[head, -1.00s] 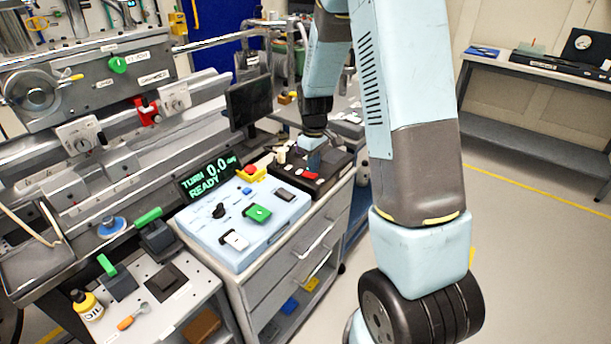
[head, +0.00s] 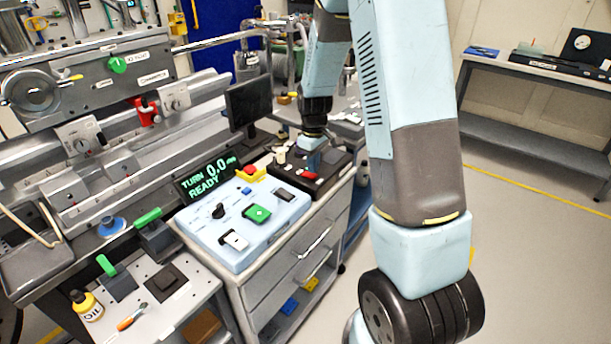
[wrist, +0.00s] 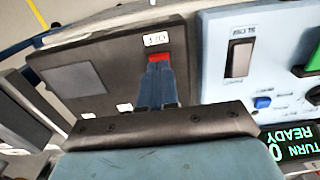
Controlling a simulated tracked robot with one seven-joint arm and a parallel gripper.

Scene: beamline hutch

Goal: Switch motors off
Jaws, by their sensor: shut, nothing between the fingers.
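A black control box (head: 331,180) stands on the cabinet top beside the light-blue panel, with a red switch (head: 309,174) on its face. In the wrist view the red switch (wrist: 159,57) sits below a small white label on the dark box (wrist: 115,75). My gripper (wrist: 158,70) is shut and empty, with its blue fingertips right at the switch and covering part of it. I cannot tell whether they touch it, or how the switch is set. In the head view my gripper (head: 314,160) reaches down over the black box from behind.
The light-blue panel (head: 222,253) has a green button (head: 257,213), a black knob, a white rocker and a red emergency button (head: 250,174). A display (head: 207,176) reads "TURN 0.0" and "READY". A dark monitor (head: 249,103) stands behind. Open floor lies right.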

